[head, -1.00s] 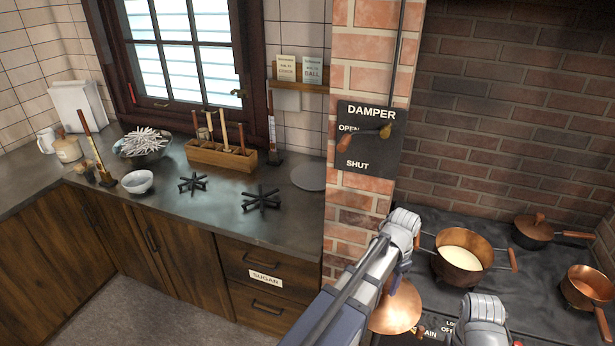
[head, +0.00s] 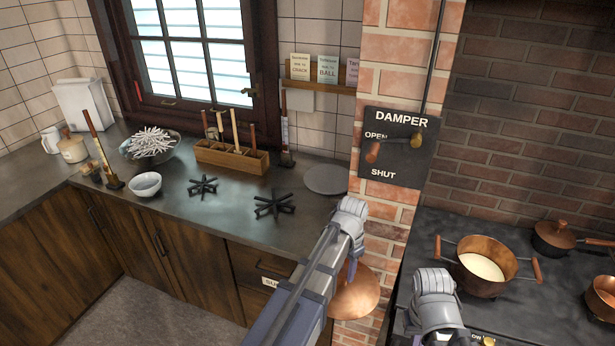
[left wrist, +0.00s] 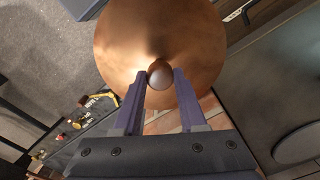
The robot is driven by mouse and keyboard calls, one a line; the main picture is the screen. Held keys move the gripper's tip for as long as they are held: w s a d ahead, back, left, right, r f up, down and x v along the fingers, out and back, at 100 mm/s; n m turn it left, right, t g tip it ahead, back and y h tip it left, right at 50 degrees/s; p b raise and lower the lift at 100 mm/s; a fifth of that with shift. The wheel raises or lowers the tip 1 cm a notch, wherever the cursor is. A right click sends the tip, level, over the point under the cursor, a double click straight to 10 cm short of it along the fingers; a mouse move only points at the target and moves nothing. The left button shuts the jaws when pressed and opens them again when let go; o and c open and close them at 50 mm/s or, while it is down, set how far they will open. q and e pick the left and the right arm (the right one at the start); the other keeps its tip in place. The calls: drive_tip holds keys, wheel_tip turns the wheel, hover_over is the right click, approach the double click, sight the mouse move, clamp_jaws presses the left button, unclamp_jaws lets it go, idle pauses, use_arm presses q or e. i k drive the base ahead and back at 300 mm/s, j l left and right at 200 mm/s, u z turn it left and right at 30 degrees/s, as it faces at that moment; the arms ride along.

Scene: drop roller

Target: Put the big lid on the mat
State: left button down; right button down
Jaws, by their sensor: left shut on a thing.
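The big lid (head: 352,293) is a round copper disc with a small knob. My left gripper (left wrist: 161,76) is shut on the lid's knob, as the left wrist view shows. In the head view the lid hangs below my left wrist, in front of the brick pillar and the counter's right end. The mat looks to be the flat grey round (head: 325,179) on the counter, left of the pillar; it also shows in the left wrist view (left wrist: 298,145). It is bare and apart from the lid. My right wrist shows low over the stove; its fingers are hidden.
The brick pillar (head: 385,215) with the damper plate (head: 395,148) stands right of the mat. Black trivets (head: 274,204) and a wooden rack (head: 232,157) are to its left. A copper pot (head: 484,266) and others stand on the stove (head: 430,235).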

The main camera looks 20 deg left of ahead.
sight(329, 178)
drive_tip(key=i+j+u, duration=0.4)
drive_tip(key=i+j, duration=0.35)
drive_tip(key=i+j+z, duration=0.15)
drive_tip(key=j, duration=0.25)
drive_tip(key=i+j+z, duration=0.1)
drive_tip(key=i+j, duration=0.2)
drive_tip(key=j, duration=0.1)
